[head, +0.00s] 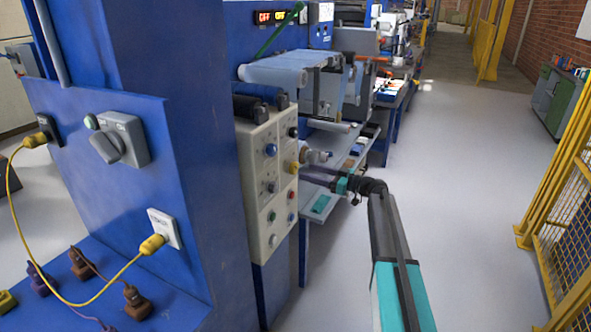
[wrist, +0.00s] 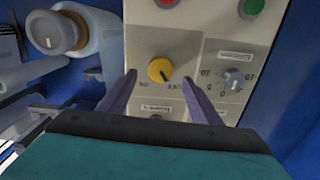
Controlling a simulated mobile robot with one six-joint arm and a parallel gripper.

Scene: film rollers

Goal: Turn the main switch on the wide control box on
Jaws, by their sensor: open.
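The beige control box (head: 262,165) stands on the blue machine's side in the head view, and its panel fills the middle of the wrist view (wrist: 185,30). A round yellow knob (wrist: 160,69) with a dark pointer mark sits on this panel; it also shows in the head view (head: 294,168). The mark points to the lower right in the wrist view; the small labels there are too blurred to read surely. My gripper (wrist: 160,84) is open, with its two purple fingers on either side of the knob, apart from it. In the head view, my gripper (head: 311,170) faces the box from the right.
A grey dial knob (wrist: 232,79) sits close to the right finger. Red (wrist: 166,2) and green (wrist: 250,8) buttons are also on the panel. A grey rotary switch (head: 122,140) is on the blue housing. A yellow fence (head: 560,190) stands right; the floor between is clear.

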